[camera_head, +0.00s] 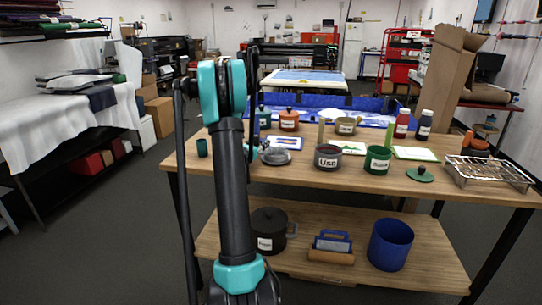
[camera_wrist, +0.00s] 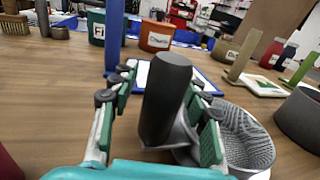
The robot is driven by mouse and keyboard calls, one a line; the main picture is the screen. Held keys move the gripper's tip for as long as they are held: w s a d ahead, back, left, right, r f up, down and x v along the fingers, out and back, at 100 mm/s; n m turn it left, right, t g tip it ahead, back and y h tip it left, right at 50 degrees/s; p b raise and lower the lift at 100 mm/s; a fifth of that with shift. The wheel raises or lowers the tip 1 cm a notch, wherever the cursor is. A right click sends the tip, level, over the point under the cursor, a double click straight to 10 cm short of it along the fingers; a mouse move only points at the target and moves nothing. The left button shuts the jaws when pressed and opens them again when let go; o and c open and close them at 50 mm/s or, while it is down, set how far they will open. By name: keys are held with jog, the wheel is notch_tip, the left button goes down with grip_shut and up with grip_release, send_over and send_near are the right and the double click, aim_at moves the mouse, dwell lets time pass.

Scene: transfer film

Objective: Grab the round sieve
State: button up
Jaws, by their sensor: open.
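The round sieve (camera_wrist: 245,140) is grey with a shallow mesh bowl and a thick dark handle (camera_wrist: 167,100). In the head view it lies on the wooden table (camera_head: 225,171) as a grey disc (camera_head: 276,157), left of the dark pot. My gripper (camera_wrist: 158,98) is open, with green-padded fingers on either side of the handle. A gap shows on the left of the handle; on the right the finger is close, and I cannot tell if it touches. In the head view my arm hides most of the gripper and the handle.
A dark pot (camera_head: 327,163) and a green pot (camera_head: 377,163) stand right of the sieve. A blue-edged card (camera_head: 285,142) lies behind it, with an orange pot (camera_head: 289,124) farther back. A wire rack (camera_head: 490,172) and green lid (camera_head: 420,175) are at the right.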

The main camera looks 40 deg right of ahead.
grip_shut()
jog(key=shift+r, duration=0.15)
dwell(0.4)
